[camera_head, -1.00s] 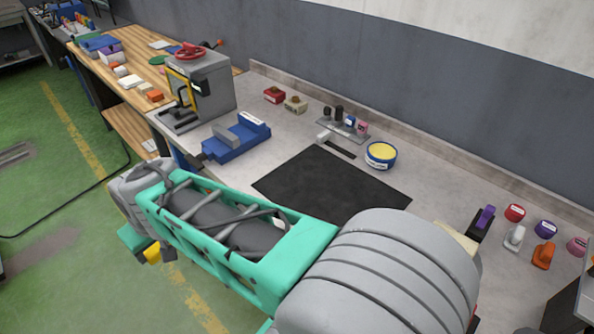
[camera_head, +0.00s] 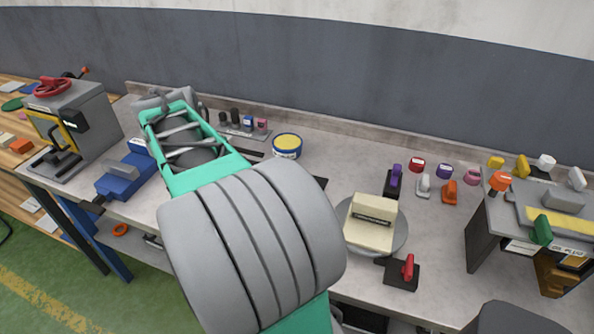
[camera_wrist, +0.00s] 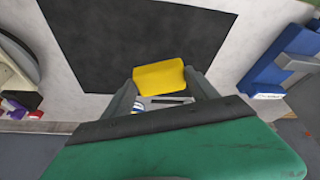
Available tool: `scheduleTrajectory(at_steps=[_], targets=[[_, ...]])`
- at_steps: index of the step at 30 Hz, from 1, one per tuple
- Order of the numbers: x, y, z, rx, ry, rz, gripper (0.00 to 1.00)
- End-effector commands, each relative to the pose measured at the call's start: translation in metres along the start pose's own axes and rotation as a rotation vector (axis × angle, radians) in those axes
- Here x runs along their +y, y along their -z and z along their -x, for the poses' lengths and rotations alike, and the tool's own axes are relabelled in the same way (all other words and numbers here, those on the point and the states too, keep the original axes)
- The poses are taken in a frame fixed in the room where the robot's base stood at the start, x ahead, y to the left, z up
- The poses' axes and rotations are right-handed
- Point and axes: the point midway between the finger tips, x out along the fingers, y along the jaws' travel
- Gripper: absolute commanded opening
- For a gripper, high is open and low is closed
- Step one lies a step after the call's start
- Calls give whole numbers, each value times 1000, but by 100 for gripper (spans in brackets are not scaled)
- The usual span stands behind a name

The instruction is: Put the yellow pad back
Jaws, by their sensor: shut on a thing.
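The yellow pad (camera_wrist: 158,77) is between the fingers of my gripper (camera_wrist: 163,90) in the wrist view. My gripper is shut on it, above the bench, with the black mat (camera_wrist: 95,45) behind it in the picture. Part of the blue-and-white tin (camera_wrist: 137,107) shows between the fingers. In the head view my arm hides the fingers, the pad and most of the mat. The tin with its yellow top (camera_head: 286,146) stands to the right of my forearm there.
A blue vise (camera_head: 127,175) and a grey press (camera_head: 70,125) stand at left. A small rack of stamps (camera_head: 245,125) is near the wall. A round turntable (camera_head: 395,240) with a cream block (camera_head: 372,222) and a red-handled piece (camera_head: 405,270) are at right.

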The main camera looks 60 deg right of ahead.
Motion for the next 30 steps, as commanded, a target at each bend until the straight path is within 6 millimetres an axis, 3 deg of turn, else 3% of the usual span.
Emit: scheduleTrajectory(at_steps=[1, 3, 6, 9, 14, 17, 24, 30], targets=[[29, 17, -7, -2, -45, -116, 35], [69, 36, -11, -4, -106, -276, 35], [117, 53, -13, -5, -176, -468, 35], [152, 60, -14, -6, -224, -604, 35], [177, 67, -16, -5, -257, -699, 35], [187, 79, -29, -7, -261, -705, 35], [215, 125, -80, -8, -260, -702, 35], [228, 137, -132, -8, -257, -699, 35]])
